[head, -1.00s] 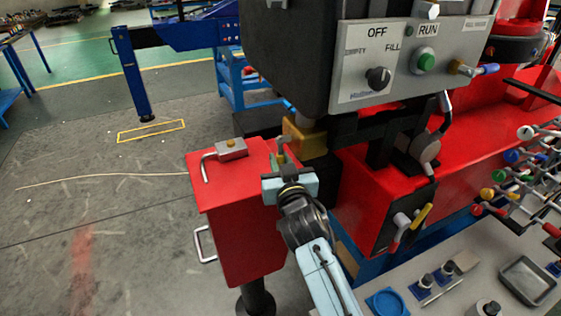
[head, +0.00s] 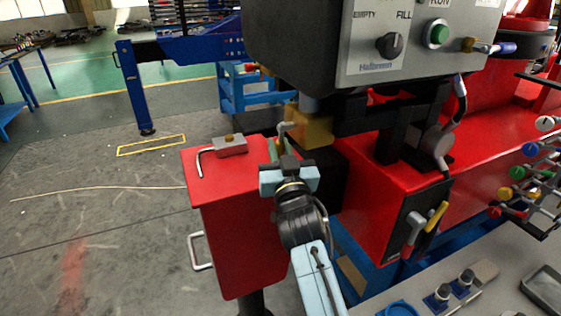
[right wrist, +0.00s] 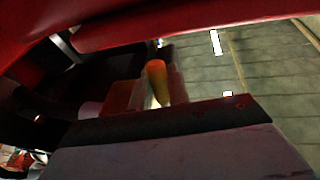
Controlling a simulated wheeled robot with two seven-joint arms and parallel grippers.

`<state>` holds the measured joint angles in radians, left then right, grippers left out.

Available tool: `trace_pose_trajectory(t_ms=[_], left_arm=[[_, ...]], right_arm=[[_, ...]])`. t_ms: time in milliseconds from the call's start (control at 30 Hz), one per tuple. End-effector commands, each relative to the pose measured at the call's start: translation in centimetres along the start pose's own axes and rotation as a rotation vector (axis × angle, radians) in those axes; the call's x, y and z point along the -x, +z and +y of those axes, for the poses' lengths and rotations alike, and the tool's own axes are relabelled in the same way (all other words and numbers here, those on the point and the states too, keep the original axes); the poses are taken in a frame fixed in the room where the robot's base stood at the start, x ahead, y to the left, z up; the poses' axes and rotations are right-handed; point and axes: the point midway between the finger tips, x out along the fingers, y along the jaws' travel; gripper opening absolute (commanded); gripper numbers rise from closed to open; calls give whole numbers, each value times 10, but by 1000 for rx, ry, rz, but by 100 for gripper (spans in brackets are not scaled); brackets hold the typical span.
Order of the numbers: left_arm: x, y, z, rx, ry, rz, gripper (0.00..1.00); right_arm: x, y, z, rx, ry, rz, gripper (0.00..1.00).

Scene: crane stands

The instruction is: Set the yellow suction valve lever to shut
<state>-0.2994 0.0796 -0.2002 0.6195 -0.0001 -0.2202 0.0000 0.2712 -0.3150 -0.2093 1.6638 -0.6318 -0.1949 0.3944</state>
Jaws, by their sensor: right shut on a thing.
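My right gripper (head: 286,166) is at the middle of the head view, beside the brass valve block (head: 316,132) under the grey control box. It is shut on a slim yellow lever (right wrist: 157,78), which stands between the fingers in the right wrist view. In the head view only a small greenish-yellow piece of the lever (head: 273,147) shows beyond the fingers. The lever's joint to the valve is hidden, so its exact angle is unclear. My left gripper is not in view.
A red box (head: 240,225) with a grey clamp (head: 230,147) on top stands left of my gripper. The control box (head: 420,40) hangs close above right. Another yellow handle (head: 437,215) is on the red machine at right. Open floor lies at left.

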Motion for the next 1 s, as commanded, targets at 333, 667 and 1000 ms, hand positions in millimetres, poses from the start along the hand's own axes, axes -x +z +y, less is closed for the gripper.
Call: trace_pose_trajectory(t_ms=[333, 667, 1000], left_arm=[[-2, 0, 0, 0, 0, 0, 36], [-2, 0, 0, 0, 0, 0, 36], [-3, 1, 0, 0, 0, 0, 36]], right_arm=[[0, 0, 0, -1, 0, 6, 0], [0, 0, 0, -1, 0, 6, 37], [17, 1, 0, -2, 1, 5, 37]])
